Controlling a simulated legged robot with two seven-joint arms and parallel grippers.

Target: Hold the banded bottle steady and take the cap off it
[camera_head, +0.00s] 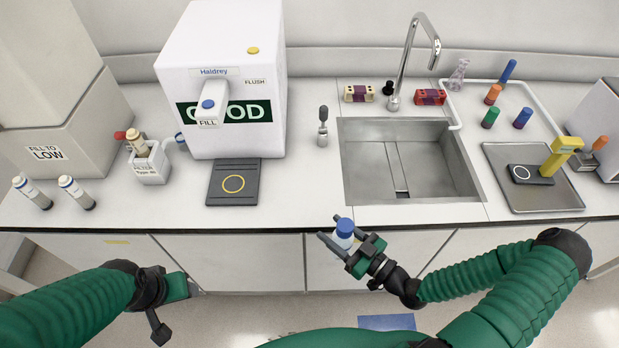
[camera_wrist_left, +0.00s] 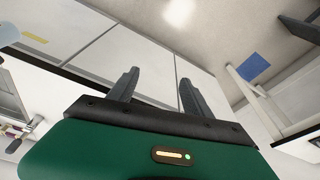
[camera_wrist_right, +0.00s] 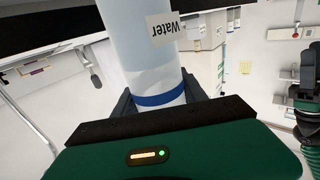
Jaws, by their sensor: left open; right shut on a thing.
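The banded bottle (camera_head: 342,241) is held in front of the counter edge, its blue cap (camera_head: 345,226) on top. In the right wrist view the bottle (camera_wrist_right: 140,45) is pale, with a "Water" label and a blue band around it. My right gripper (camera_head: 336,236) is shut on the bottle, one finger on each side. The cap is not clearly seen in the right wrist view. My left gripper (camera_wrist_left: 158,84) is open and empty. In the head view it is low at the left, well apart from the bottle.
The counter front edge (camera_head: 250,229) runs behind the bottle. On the counter stand a white dispenser (camera_head: 220,40), a dark pad (camera_head: 217,193), a sink (camera_head: 380,180) and a tray (camera_head: 555,205). Two capped bottles (camera_head: 75,191) stand at the left. Space between my grippers is clear.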

